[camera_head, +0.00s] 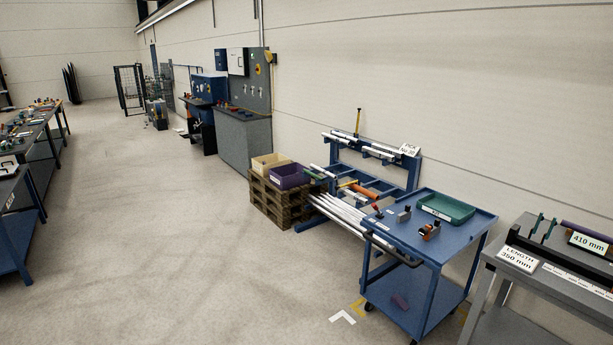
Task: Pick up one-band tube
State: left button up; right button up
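A blue rack (418,172) stands against the wall right of centre. Pale tubes lie on its upper arms, one at the left (340,138) and one at the right (378,153). Some dark parts show around them, but they are too small for me to count bands. Several long white tubes (340,212) lie low at the rack, partly hidden behind the trolley. I cannot tell which tube is the one-band tube. Neither of my grippers is in view.
A blue trolley (461,222) with a green tray (446,208) stands before the rack. A grey bench (545,283) with length signs is at right. Yellow (268,161) and purple (289,178) crates sit on stacked pallets (268,206). The floor at centre left is clear.

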aim_at(342, 136)
jog(key=z, duration=0.05)
jog(key=i, duration=2.4)
jog(key=z, duration=0.2)
jog(key=i, duration=2)
jog(key=z, duration=0.1)
